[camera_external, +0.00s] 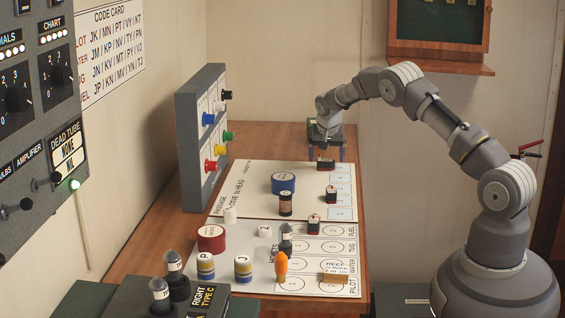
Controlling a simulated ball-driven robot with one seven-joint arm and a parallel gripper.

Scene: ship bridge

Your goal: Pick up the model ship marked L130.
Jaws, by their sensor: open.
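One ship (325,164) is at the back, a second ship (331,194) is in the middle, and a third ship (313,225) is nearer the front. Their markings are too small to read, so I cannot tell which is L130. My gripper (327,153) points down at the back ship, its two fingertips apart to the left and right. It is open and holds nothing. I cannot tell whether the fingertips are level with that ship or still above it.
A blue cylinder (283,183) and a brown spool (285,204) stand left of the ships. A red cylinder (211,239), striped cylinders (206,267), a dark cone-topped piece (286,241) and an orange piece (281,268) stand nearer the front. A grey button panel (190,150) rises at left.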

